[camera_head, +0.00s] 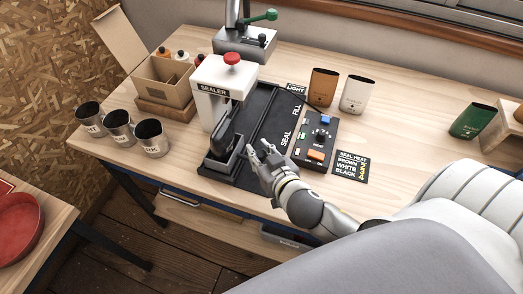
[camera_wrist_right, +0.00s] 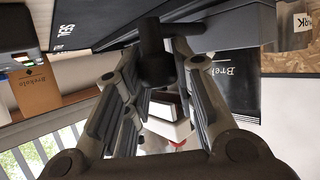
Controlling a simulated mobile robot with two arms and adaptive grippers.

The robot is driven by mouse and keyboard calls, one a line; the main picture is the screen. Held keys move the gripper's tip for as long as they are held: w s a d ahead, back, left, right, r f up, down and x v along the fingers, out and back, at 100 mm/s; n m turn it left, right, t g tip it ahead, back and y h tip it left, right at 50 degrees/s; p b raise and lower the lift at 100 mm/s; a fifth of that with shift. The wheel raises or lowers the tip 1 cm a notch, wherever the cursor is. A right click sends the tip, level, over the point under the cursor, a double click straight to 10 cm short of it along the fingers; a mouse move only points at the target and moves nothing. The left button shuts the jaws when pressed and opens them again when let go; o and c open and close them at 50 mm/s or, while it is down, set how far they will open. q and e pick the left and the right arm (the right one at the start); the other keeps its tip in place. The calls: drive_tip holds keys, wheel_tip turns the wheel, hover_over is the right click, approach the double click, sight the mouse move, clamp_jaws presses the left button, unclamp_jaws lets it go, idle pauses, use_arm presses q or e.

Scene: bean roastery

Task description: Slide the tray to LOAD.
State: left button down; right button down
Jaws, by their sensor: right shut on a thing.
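The tray (camera_head: 219,168) is a small dark open box at the near end of the black base (camera_head: 262,103), beside the white sealer (camera_head: 212,106). A black bag (camera_head: 226,134) stands upright in it; the bag also shows in the wrist view (camera_wrist_right: 234,84). My right gripper (camera_head: 262,150) is at the tray's right side, shut on its dark handle (camera_wrist_right: 156,62), which shows between the fingers in the wrist view. My left gripper is not in view.
A control box (camera_head: 327,135) stands right of the base, with a colour card (camera_head: 350,166) near it. Brown (camera_head: 322,88) and white (camera_head: 356,94) bags stand behind. Several metal cups (camera_head: 151,137) and a cardboard box (camera_head: 160,84) are at left. The base's far part looks clear.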

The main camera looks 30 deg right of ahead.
drive_tip(key=shift+s+a+f, duration=0.2)
drive_tip(key=shift+f, duration=0.15)
drive_tip(key=c, duration=1.3)
unclamp_jaws()
drive_tip(key=shift+o, duration=0.6)
drive_tip(key=shift+r, duration=0.2)
drive_tip(key=v, duration=0.7)
drive_tip(key=shift+s+r, duration=0.15)
drive_tip(key=shift+s, duration=0.05)
